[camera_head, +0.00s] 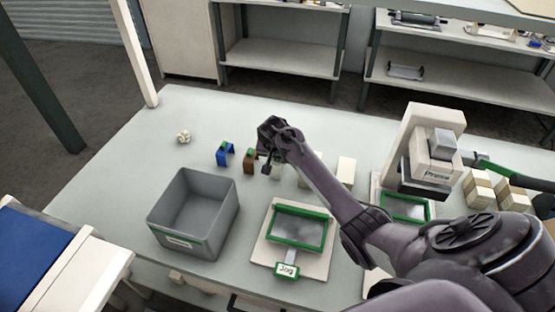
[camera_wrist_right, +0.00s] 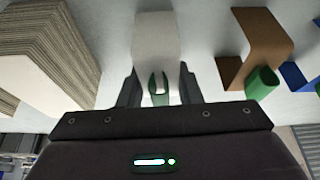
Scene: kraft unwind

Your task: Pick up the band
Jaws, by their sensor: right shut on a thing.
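My right gripper (camera_head: 266,165) reaches over the table just right of the brown band. In the right wrist view my right gripper (camera_wrist_right: 160,90) is shut on the green-tabbed end of a pale band (camera_wrist_right: 155,38). In the head view the arm and gripper hide most of that band. A brown band (camera_head: 250,159) with a green tab stands beside it and also shows in the wrist view (camera_wrist_right: 262,38). A blue band (camera_head: 224,154) stands further left; its edge shows in the wrist view (camera_wrist_right: 295,76). My left gripper is not in view.
A grey bin (camera_head: 190,250) stands at the front left. A green-framed tray (camera_head: 300,235) with a "Jog" label is right of it. A press (camera_head: 430,160) and cartons (camera_head: 480,190) stand at right. A stack of sheets (camera_wrist_right: 45,60) is close to the gripper. The far left table is mostly clear.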

